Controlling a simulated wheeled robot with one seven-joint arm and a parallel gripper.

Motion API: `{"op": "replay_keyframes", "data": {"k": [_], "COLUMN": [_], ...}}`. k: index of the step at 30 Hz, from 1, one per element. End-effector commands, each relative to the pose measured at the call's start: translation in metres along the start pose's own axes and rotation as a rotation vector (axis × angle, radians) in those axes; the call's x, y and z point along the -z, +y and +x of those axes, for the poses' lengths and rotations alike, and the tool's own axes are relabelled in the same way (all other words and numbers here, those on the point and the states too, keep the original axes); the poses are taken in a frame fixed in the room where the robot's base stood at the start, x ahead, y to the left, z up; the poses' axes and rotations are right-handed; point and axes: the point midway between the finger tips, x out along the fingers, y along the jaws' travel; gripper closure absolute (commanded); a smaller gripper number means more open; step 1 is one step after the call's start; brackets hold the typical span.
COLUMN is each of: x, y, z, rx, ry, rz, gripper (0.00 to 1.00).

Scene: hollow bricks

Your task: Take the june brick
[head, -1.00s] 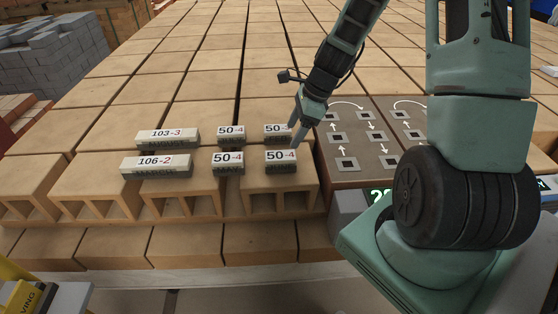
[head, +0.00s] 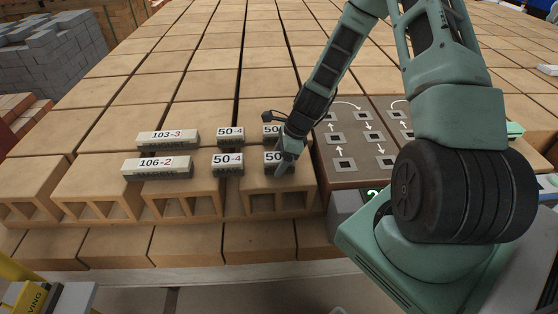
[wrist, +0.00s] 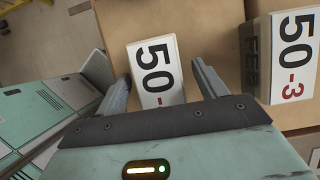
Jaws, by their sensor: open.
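My gripper (head: 283,164) is open above the front right small brick (head: 269,160), partly covering it in the head view. In the wrist view this white-topped brick (wrist: 155,72), marked 50 with a red digit hidden by my gripper, lies between the two spread fingers (wrist: 162,80). A similar brick (wrist: 292,60) marked 50-3 lies to the right there. In the head view more small labelled bricks stand in two rows, such as a 50-4 brick (head: 228,160) and another behind it (head: 229,135). The month names on their sides are too small to read surely, so I cannot tell which is june.
Longer bricks marked 106-2 (head: 157,163) and 103-3 (head: 168,137) stand to the left. All rest on large tan hollow blocks (head: 100,185). A brown panel with arrows and square marks (head: 352,150) lies to the right. Grey blocks (head: 55,50) are stacked far left.

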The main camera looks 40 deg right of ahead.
Motion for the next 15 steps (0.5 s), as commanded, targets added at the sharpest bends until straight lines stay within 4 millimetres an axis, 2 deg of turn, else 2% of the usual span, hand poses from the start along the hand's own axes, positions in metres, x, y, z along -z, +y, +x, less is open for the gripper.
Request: {"op": "replay_keyframes", "data": {"k": [9,11,15], "x": [0.0000,0.0000,0.0001], "y": [-0.0001,-0.0001,0.0000], "z": [0.0046,0.0046,0.0045], "rx": [0.001,0.000,0.000], "ry": [0.000,0.000,0.000], "rz": [0.000,0.000,0.000], "gripper": [0.29,0.43,0.82]}}
